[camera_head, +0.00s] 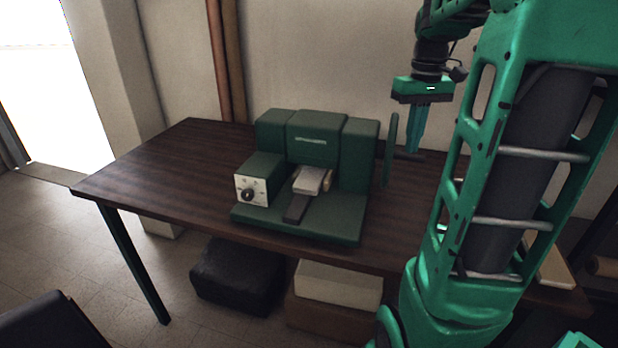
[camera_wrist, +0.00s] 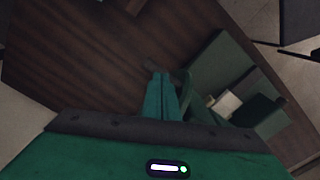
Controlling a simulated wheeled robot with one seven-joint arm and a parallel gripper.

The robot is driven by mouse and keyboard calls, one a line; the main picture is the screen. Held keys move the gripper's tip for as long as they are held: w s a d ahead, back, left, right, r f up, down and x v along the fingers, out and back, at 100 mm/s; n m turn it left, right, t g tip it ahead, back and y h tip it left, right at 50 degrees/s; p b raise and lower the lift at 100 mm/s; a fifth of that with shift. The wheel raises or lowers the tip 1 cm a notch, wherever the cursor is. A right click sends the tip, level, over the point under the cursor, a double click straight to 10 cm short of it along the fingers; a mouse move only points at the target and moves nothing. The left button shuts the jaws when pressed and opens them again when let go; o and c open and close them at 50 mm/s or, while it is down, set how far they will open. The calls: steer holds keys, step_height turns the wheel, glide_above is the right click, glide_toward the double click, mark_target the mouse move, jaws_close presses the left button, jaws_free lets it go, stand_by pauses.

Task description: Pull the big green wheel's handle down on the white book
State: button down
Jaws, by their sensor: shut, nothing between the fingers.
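A dark green press-like machine (camera_head: 318,150) stands on the table. The white book (camera_head: 311,179) lies on its front middle, and a pale patch that looks like it shows in the wrist view (camera_wrist: 222,106). The big green wheel (camera_head: 391,150) is seen nearly edge-on at the machine's right side. Its dark handle (camera_head: 408,156) sticks out to the right. My gripper (camera_head: 414,150) points down just right of the wheel, fingertips beside the handle. In the wrist view my gripper (camera_wrist: 160,76) is shut and empty. I cannot tell whether it touches the handle.
The dark wooden table (camera_head: 160,165) is bare left of the machine. A white-faced box with a dark knob (camera_head: 250,191) sits at the machine's front left. A black bundle (camera_head: 238,275) and a pale block (camera_head: 338,284) are under the table. The wall is close behind.

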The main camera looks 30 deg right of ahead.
steer(key=shift+r, duration=2.7)
steer(key=s+a+f+m, duration=0.2)
steer(key=s+a+f, duration=1.2)
steer(key=a+f, duration=0.2)
steer(key=shift+a+f, duration=0.3)
steer(key=shift+a, duration=0.25)
steer(key=shift+w+f, duration=0.25)
steer(key=shift+w, duration=0.45)
